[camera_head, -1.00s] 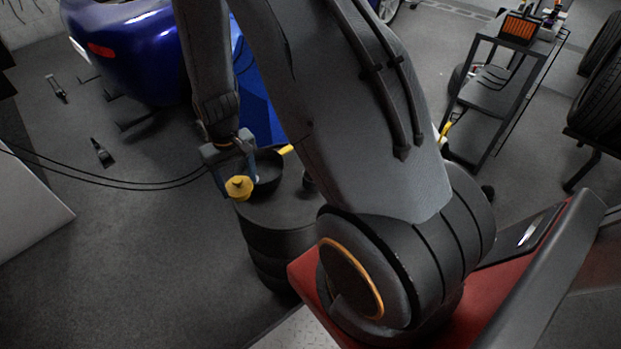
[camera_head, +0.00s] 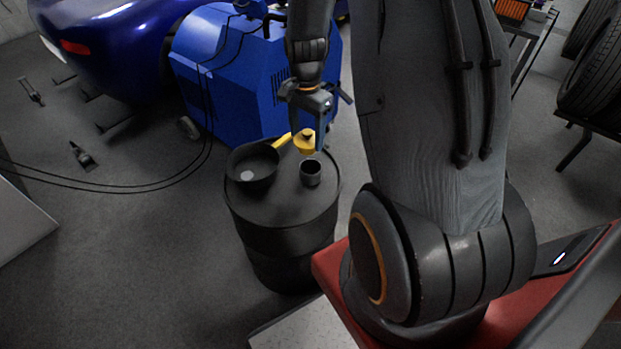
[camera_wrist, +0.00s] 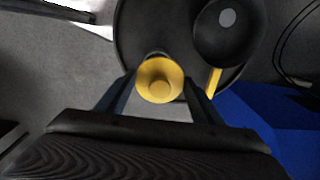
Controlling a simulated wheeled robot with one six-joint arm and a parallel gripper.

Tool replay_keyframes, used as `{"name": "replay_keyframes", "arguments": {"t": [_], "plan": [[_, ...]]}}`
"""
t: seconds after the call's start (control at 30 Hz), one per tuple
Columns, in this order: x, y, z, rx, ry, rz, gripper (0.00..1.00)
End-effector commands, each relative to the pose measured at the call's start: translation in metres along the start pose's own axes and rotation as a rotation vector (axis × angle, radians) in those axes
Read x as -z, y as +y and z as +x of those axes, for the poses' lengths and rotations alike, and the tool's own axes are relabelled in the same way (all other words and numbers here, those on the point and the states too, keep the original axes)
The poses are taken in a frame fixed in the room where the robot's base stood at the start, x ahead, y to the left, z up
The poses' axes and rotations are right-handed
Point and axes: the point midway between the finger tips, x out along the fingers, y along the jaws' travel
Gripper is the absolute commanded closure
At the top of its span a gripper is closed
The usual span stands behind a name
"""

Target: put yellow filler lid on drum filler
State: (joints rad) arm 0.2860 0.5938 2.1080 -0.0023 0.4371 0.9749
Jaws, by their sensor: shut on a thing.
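The yellow filler lid (camera_head: 304,142) is held in my gripper (camera_head: 301,128), above the top of the black drum (camera_head: 288,240). In the wrist view the lid (camera_wrist: 160,79) sits between the two fingers of my gripper (camera_wrist: 158,88), which is shut on it. The drum filler (camera_head: 311,172) is a short dark open cup standing on the drum top, just below and slightly right of the lid in the head view. In the wrist view the filler is mostly hidden behind the lid, with a dark rim (camera_wrist: 157,54) showing at its edge.
A black funnel or pan (camera_head: 252,166) with a yellow handle (camera_head: 283,140) lies on the drum top, left of the filler. A blue machine (camera_head: 235,75) stands behind the drum. Dark cables (camera_head: 150,187) run across the floor on the left. A tyre rack (camera_head: 590,120) is at the far right.

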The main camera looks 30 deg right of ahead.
Motion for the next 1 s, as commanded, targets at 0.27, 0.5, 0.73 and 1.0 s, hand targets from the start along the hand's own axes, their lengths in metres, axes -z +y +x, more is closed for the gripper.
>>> {"name": "replay_keyframes", "arguments": {"t": [0.27, 0.5, 0.73, 1.0], "plan": [[0.009, 0.006, 0.023, -0.005, -0.003, 0.102, 0.61], [0.009, 0.005, 0.053, -0.001, -0.001, 0.100, 0.61], [0.008, 0.006, 0.075, -0.003, -0.002, 0.099, 0.61], [0.009, 0.005, 0.097, -0.001, 0.000, 0.099, 0.61]]}}
